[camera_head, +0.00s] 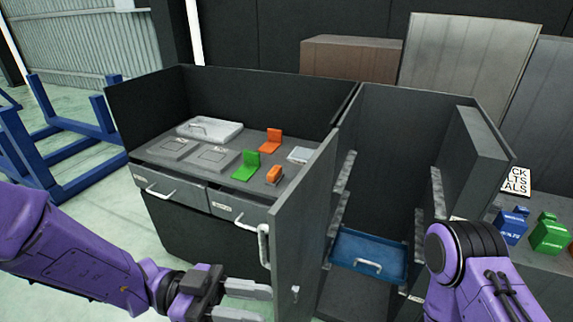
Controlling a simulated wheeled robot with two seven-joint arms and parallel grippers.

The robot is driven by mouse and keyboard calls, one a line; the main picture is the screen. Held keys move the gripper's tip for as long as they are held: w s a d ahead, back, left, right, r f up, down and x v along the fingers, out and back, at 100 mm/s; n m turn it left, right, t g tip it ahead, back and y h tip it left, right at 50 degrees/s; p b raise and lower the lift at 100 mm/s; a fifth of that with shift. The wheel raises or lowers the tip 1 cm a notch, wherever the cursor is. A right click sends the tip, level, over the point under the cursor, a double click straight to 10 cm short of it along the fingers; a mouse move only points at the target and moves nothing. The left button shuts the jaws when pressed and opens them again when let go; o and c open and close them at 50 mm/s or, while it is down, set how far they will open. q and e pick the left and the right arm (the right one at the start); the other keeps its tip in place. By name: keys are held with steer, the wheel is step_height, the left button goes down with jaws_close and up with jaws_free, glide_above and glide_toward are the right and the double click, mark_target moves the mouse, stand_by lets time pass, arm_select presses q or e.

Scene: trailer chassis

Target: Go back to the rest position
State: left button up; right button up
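My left gripper (262,304) is at the bottom centre of the head view, in front of the cabinet's open grey door (303,215). Its two light grey fingers are apart with nothing between them. My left arm comes in purple from the left edge. My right arm shows at the lower right as a purple link with a dark round joint. Its gripper is outside the picture.
A blue tray (350,247) sits in the right bay. Blue (512,226) and green (550,234) containers stand right. A blue frame (75,125) stands left.

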arm_select(q)
steer(key=w+a+f+n+t+y, duration=0.25)
steer(key=f+n+t, duration=0.2)
steer(key=f, duration=0.25)
steer(key=w+a+f+n+t+y, duration=0.2)
steer(key=w+f+n+t+y, duration=0.15)
steer(key=f+n, duration=0.3)
steer(key=w+a+f+n+t+y, duration=0.2)
steer(key=f+n+t+y, duration=0.1)
steer(key=f+n+t, duration=0.3)
steer(key=s+a+f+n+g+y, duration=0.1)
steer(key=s+a+f+n+y, duration=0.1)
steer(key=s+a+f+y, duration=0.3)
steer(key=s+a+f+n+g+y, duration=0.1)
steer(key=a+f+n+y, duration=0.15)
steer(key=f, duration=0.45)
steer(key=s+a+f+n+g+y, duration=0.2)
steer(key=s+a+f, duration=0.1)
steer(key=s+a, duration=0.2)
steer(key=s+a+f+n+g+y, duration=0.2)
steer(key=s+a, duration=0.3)
steer(key=s, duration=0.3)
steer(key=shift+s+a+f+g+y, duration=0.3)
steer(key=shift+a+f+g+y, duration=0.05)
steer(key=shift+f+g+y, duration=0.45)
